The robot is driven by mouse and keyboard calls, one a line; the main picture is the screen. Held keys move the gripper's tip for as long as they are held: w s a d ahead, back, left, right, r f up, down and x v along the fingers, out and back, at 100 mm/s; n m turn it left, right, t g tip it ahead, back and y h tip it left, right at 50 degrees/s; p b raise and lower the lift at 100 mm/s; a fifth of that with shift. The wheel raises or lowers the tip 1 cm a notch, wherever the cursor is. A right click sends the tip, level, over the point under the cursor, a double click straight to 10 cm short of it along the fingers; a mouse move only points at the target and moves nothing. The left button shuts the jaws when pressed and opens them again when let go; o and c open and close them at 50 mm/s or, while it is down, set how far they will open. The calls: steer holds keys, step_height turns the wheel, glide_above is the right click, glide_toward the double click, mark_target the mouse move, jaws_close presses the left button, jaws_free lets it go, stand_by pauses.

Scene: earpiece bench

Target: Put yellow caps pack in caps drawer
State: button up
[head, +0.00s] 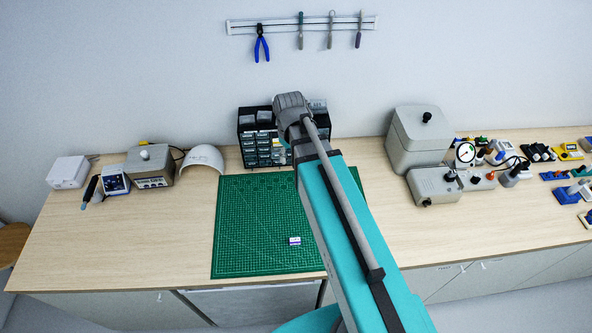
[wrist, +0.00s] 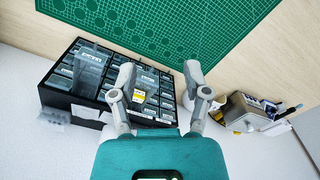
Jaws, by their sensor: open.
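A small white and yellow pack (wrist: 139,95), seemingly the yellow caps pack, shows in the wrist view beside my left finger. It is at the front of the dark drawer cabinet (wrist: 57,97); I cannot tell whether it lies inside a drawer. The cabinet (head: 246,155) stands at the back of the bench in the head view, partly hidden by my arm. Clear drawers with labels fill it; the caps drawer's label is not readable. My gripper (wrist: 158,68) is open, its fingers apart over the cabinet's right part, with nothing clearly held.
A green cutting mat (head: 250,215) lies in front of the cabinet, with a small white and purple pack (head: 295,241) on it. A white dome (head: 203,158) and grey box (head: 150,165) stand left. A large grey case (head: 418,140) stands right.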

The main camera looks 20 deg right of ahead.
steer(key=s+m, duration=0.4)
steer(key=s, duration=0.2)
steer(key=shift+s, duration=0.3)
steer(key=shift+a+f, duration=0.1)
step_height(320, 180, down, 19)
steer(key=b, duration=1.9)
steer(key=shift+f+b, duration=0.2)
steer(key=shift+b, duration=0.1)
